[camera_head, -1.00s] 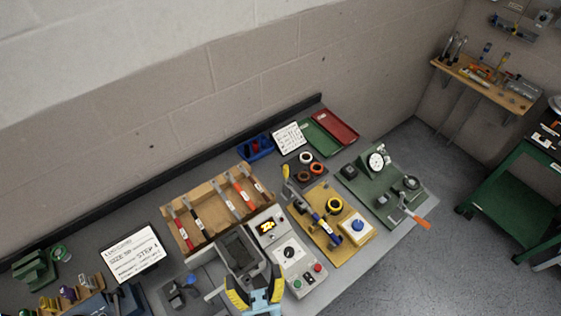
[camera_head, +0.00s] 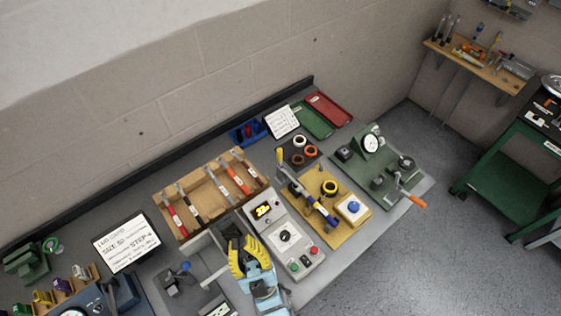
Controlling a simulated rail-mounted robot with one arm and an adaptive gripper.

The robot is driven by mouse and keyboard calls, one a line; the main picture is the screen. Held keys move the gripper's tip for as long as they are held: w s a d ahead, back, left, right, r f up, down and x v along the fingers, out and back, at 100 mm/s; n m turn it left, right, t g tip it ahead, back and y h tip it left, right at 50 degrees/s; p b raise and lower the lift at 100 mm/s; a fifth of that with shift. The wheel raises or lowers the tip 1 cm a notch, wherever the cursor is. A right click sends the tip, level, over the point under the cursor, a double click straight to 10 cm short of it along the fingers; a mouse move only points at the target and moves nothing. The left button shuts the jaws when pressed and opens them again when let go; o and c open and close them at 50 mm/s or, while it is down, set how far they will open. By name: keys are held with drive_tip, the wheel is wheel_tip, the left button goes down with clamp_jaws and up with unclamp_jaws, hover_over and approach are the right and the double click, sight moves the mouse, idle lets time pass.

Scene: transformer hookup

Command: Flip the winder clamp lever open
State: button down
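My gripper (camera_head: 250,268), with yellow and black parts and pale blue links, is low in the middle of the view, above the bench. It is left of the grey control box and apart from the levers in sight. Its fingertips do not show clearly. A yellow-handled upright lever (camera_head: 280,158) stands at the back left of a yellow base plate (camera_head: 335,236). This plate also carries a blue cylinder (camera_head: 324,213), a yellow ring (camera_head: 329,187) and a blue button (camera_head: 352,207). A small grey fixture with a blue knob (camera_head: 184,267) is left of my gripper. No label marks the winder clamp lever.
The grey control box (camera_head: 285,237) has a lit display and buttons. A green base (camera_head: 375,165) with a gauge and an orange-handled lever (camera_head: 412,199) stands on the right. A wooden rack (camera_head: 205,195) is behind my gripper. The wall bounds the bench behind.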

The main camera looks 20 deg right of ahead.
drive_tip(key=w+d+f+n+g+b, duration=0.4)
drive_tip(key=w+f+n+g+b, duration=0.35)
drive_tip(key=w+f, duration=0.75)
drive_tip(key=w+d+f+n+g+h+b, duration=0.1)
drive_tip(key=w+d+f+n+h+b, duration=0.1)
drive_tip(key=d, duration=0.6)
drive_tip(key=w+d+f+n+g+h+b, duration=0.2)
drive_tip(key=w+d+f+h, duration=0.2)
drive_tip(key=d, duration=0.5)
wheel_tip(320, 180, down, 2)
drive_tip(key=shift+w+d+f+h, duration=0.2)
drive_tip(key=shift+d+f+h, duration=0.05)
drive_tip(key=shift+h, duration=0.25)
drive_tip(key=shift+w, duration=0.15)
